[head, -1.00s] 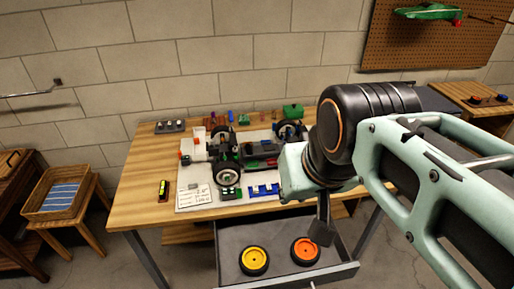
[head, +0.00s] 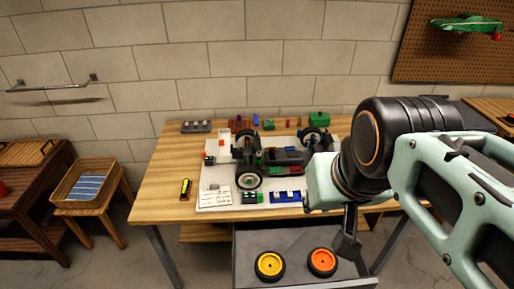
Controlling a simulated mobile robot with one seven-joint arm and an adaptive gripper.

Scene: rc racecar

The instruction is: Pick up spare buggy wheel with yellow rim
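The spare wheel with the yellow rim (head: 270,266) has a black tyre and lies flat in the open grey drawer (head: 247,242) under the workbench. A like wheel with an orange rim (head: 322,262) lies to its right. My gripper (head: 346,246) hangs above the drawer's right part, up and to the right of the yellow-rimmed wheel and apart from it. One dark finger shows; the rest is hidden behind my arm, so I cannot tell if it is open or shut.
The wooden workbench (head: 158,199) bears a partly built racecar (head: 275,161) on a white mat, with small parts around it. A wooden stool with a basket (head: 80,186) stands left. Floor left of the drawer is clear.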

